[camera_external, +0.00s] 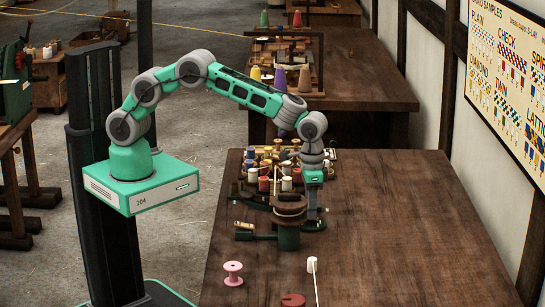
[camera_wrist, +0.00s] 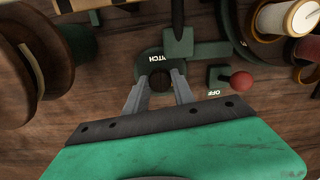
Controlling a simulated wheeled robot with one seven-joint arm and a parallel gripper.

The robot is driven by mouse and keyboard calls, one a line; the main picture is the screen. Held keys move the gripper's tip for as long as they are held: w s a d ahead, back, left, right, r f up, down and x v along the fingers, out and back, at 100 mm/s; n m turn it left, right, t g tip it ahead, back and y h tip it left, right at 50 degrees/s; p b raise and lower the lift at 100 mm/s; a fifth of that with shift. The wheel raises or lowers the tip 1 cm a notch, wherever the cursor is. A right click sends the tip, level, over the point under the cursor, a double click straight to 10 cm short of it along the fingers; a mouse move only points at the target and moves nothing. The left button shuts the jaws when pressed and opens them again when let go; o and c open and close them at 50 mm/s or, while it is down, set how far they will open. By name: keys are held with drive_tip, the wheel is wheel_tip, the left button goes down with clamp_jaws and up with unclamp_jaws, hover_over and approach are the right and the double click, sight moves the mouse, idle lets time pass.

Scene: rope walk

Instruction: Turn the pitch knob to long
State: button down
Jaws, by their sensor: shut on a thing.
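The dark round pitch knob (camera_wrist: 160,80) sits on a dark green base marked "PITCH" in the wrist view. My gripper (camera_wrist: 160,88) is shut on it, with a grey finger on each side. In the outside view my gripper (camera_external: 311,217) points down at the right side of the small green rope machine (camera_external: 288,239), which carries brown wooden discs. The knob's own markings, including any "long" label, are not readable, so its setting cannot be told.
A red ball-ended lever (camera_wrist: 241,81) stands just right of the knob, by an "OFF" label. Large brown reels (camera_wrist: 22,75) flank it at left. Behind the machine is a crowded rack of spools (camera_external: 275,160). A pink spool (camera_external: 233,272) stands in front; the table (camera_external: 390,225) is clear at right.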

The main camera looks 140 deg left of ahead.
idle(0.4)
drive_tip(key=c, duration=1.1)
unclamp_jaws()
drive_tip(key=shift+o, duration=0.2)
wheel_tip(320, 180, up, 8)
drive_tip(key=shift+f+b, duration=0.1)
drive_tip(key=shift+b, duration=0.45)
